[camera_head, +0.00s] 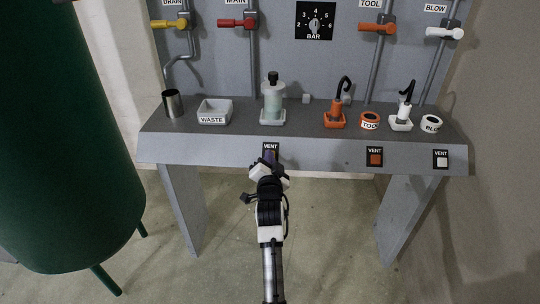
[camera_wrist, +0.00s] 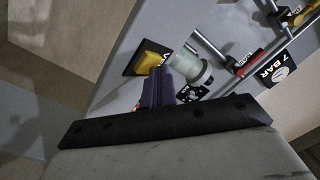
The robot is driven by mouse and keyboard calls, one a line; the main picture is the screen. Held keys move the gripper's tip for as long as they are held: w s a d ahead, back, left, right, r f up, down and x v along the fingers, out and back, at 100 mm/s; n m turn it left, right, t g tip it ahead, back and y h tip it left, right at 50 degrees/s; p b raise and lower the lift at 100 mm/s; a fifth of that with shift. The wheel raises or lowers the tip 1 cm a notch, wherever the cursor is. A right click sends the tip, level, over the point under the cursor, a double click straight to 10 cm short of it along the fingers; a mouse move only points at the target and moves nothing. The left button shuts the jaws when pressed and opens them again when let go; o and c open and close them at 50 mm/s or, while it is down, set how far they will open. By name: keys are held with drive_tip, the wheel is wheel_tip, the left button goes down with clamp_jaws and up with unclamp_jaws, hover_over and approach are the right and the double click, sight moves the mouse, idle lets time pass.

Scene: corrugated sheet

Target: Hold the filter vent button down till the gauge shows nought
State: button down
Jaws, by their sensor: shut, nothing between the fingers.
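The filter vent button (camera_wrist: 152,61) is a yellow block on a black plate on the bench's sloped front face. Its plate, marked VENT (camera_head: 271,147), is mostly covered by my gripper in the head view. My gripper (camera_head: 270,157) is shut and empty, with its fingertips (camera_wrist: 160,75) right at the button's edge in the wrist view. I cannot tell whether they touch or press it. The filter (camera_head: 272,102), a pale clear bowl with a dark top, stands upright on the bench above the button.
An orange vent button (camera_head: 375,159) and a white one (camera_head: 441,161) sit farther right on the bench front (camera_head: 320,155). Handles in yellow, red, orange and white line the panel. A green tank (camera_head: 65,130) stands at left. Floor below the bench is clear.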

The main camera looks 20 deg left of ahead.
drive_tip(key=shift+s+d+r+p, duration=0.15)
drive_tip(key=shift+s+r+p, duration=0.4)
drive_tip(key=s+r+p, duration=0.1)
drive_tip(key=s+d+r+p, duration=0.1)
drive_tip(key=s+r+p, duration=0.1)
drive_tip(key=shift+s+r, duration=0.2)
drive_tip(key=shift+r, duration=0.1)
idle(0.6)
